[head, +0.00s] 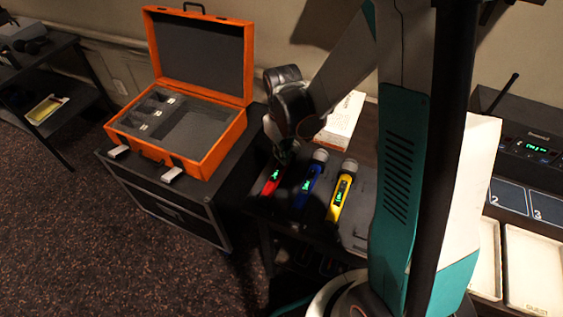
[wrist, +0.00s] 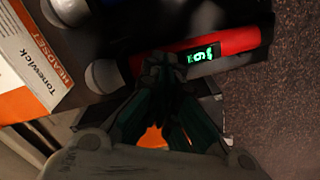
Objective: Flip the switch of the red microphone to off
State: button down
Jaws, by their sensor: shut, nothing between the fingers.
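The red microphone (head: 271,179) lies leftmost in a row on the dark table, beside a blue microphone (head: 311,186) and a yellow one (head: 342,192). In the wrist view the red microphone (wrist: 232,42) has a lit green display, and its grey head shows to the left. My gripper (head: 285,155) is over the head end of the red microphone. In the wrist view my gripper (wrist: 158,62) is shut and empty, its tips overlapping the body between display and head. Whether they touch it I cannot tell. The switch is not visible; the fingers cover that stretch.
An open orange case (head: 206,159) with grey foam stands on a black cabinet at left. A white headset box (head: 345,116) stands behind the microphones; it also shows in the wrist view (wrist: 35,58). Numbered trays and a receiver (head: 530,142) are at right.

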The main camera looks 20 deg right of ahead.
jog(key=shift+f+b, duration=0.3)
jog(key=shift+f, duration=0.05)
jog(key=shift+r, duration=0.15)
jog(key=shift+r+p, duration=2.45)
jog(key=shift+r, duration=0.95)
jog(key=s+r+m+t, duration=0.3)
jog(key=s+r+t, duration=0.4)
jog(key=s+r, duration=0.7)
notch_tip(320, 180, up, 4)
jog(key=shift+a+r, duration=0.2)
jog(key=shift+a, duration=0.05)
